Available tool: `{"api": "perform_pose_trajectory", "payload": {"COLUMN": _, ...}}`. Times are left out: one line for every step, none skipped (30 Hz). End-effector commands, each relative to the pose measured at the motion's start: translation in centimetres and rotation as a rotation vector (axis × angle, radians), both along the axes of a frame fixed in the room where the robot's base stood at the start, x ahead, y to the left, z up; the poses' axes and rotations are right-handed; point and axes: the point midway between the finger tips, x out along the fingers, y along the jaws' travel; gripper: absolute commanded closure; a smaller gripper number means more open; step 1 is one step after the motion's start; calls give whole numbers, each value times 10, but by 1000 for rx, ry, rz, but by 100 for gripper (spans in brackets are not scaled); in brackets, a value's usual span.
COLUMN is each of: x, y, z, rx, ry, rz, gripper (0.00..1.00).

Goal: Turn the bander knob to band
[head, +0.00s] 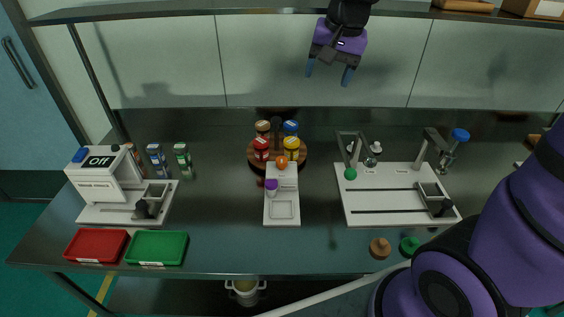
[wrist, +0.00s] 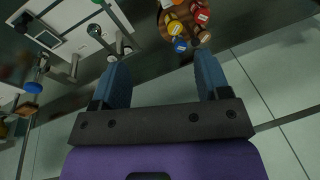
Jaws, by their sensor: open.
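A white machine (head: 103,183) with a dark display reading "Off" stands at the left of the counter. It has a blue part (head: 80,155) on top and a black part (head: 145,208) low on its base. I cannot tell which part is the bander knob. A white board (head: 375,192) with slots, posts and another black part (head: 443,208) lies at the right. My gripper (head: 328,72) is open and empty, high in front of the back panels and apart from everything on the counter. Its two blue fingers also show in the wrist view (wrist: 160,62).
A round wooden tray (head: 255,160) of lidded jars stands at the back middle, with a small white stand (head: 282,178) in front. Red (head: 96,246) and green (head: 157,248) trays lie front left. Shelves run overhead.

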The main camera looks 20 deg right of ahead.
Motion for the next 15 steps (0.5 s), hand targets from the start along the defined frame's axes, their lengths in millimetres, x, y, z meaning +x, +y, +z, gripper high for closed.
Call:
{"api": "perform_pose_trajectory", "payload": {"x": 16, "y": 4, "z": -13, "rx": 7, "ry": 25, "rz": -30, "gripper": 31}}
{"api": "perform_pose_trajectory", "payload": {"x": 24, "y": 5, "z": -20, "rx": 11, "ry": 35, "rz": -52, "gripper": 31}}
{"api": "perform_pose_trajectory", "payload": {"x": 35, "y": 7, "z": -29, "rx": 17, "ry": 51, "rz": -81, "gripper": 31}}
{"api": "perform_pose_trajectory", "payload": {"x": 42, "y": 9, "z": -37, "rx": 19, "ry": 62, "rz": -102, "gripper": 31}}
{"api": "perform_pose_trajectory", "payload": {"x": 50, "y": 10, "z": -44, "rx": 22, "ry": 72, "rz": -123, "gripper": 31}}
{"api": "perform_pose_trajectory", "payload": {"x": 60, "y": 13, "z": -55, "rx": 25, "ry": 87, "rz": -152, "gripper": 31}}
{"api": "perform_pose_trajectory", "payload": {"x": 68, "y": 14, "z": -64, "rx": 27, "ry": 97, "rz": -175, "gripper": 31}}
{"api": "perform_pose_trajectory", "payload": {"x": 75, "y": 16, "z": -72, "rx": 28, "ry": 108, "rz": -195, "gripper": 31}}
{"api": "perform_pose_trajectory", "payload": {"x": 84, "y": 18, "z": -84, "rx": 29, "ry": 122, "rz": -224, "gripper": 31}}
{"api": "perform_pose_trajectory", "payload": {"x": 91, "y": 20, "z": -93, "rx": 29, "ry": 132, "rz": -246, "gripper": 31}}
{"api": "perform_pose_trajectory", "payload": {"x": 98, "y": 22, "z": -103, "rx": 28, "ry": 142, "rz": -267, "gripper": 31}}
{"api": "perform_pose_trajectory", "payload": {"x": 107, "y": 24, "z": -116, "rx": 28, "ry": 155, "rz": -296, "gripper": 31}}
{"api": "perform_pose_trajectory", "payload": {"x": 113, "y": 25, "z": -126, "rx": 27, "ry": 165, "rz": -318, "gripper": 31}}
{"api": "perform_pose_trajectory", "payload": {"x": 118, "y": 27, "z": -137, "rx": 25, "ry": 174, "rz": -340, "gripper": 31}}
{"api": "perform_pose_trajectory", "payload": {"x": 126, "y": 29, "z": -151, "rx": 22, "ry": 186, "rz": -368, "gripper": 31}}
